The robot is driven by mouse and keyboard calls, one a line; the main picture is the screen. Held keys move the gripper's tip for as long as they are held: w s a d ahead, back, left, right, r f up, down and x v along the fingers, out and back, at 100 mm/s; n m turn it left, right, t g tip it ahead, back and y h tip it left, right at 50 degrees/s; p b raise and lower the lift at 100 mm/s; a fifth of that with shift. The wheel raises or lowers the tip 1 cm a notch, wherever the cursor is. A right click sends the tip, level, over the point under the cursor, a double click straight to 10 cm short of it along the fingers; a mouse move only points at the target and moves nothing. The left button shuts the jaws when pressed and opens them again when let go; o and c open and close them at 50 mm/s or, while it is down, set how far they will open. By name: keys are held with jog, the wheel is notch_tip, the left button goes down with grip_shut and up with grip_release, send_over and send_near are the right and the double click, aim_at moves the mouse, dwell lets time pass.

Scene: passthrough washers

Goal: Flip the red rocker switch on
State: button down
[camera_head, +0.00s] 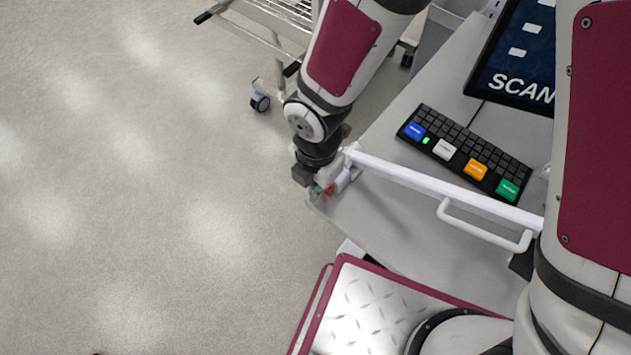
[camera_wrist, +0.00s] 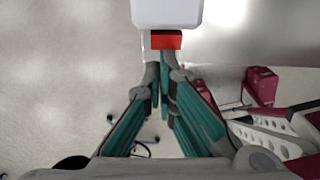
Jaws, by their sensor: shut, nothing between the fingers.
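The red rocker switch (camera_wrist: 167,41) shows in the wrist view as a small red block at the lower edge of a white housing (camera_wrist: 167,12). In the head view a bit of red (camera_head: 330,190) shows at the left end of the white rail, mostly hidden by my wrist. My gripper (camera_wrist: 159,72) is shut and empty, its fingertips pointing at the switch and just below it in the wrist view. I cannot tell whether they touch it. In the head view my gripper (camera_head: 318,188) is at the table's left corner. The rocker's on or off position cannot be made out.
A white rail (camera_head: 430,185) with a handle (camera_head: 485,230) crosses the grey table. Behind it lie a black keyboard (camera_head: 465,155) with coloured keys and a screen (camera_head: 520,60) reading SCAN. A wire cart (camera_head: 265,30) stands at the back. Floor on the left is clear.

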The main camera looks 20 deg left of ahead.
jog(key=shift+w+d+r, duration=0.1)
jog(key=shift+w, duration=0.35)
jog(key=shift+s, duration=0.1)
jog(key=shift+r, duration=0.15)
jog(key=shift+r+p, duration=0.3)
jog(key=shift+r, duration=0.45)
jog(key=shift+s, duration=0.1)
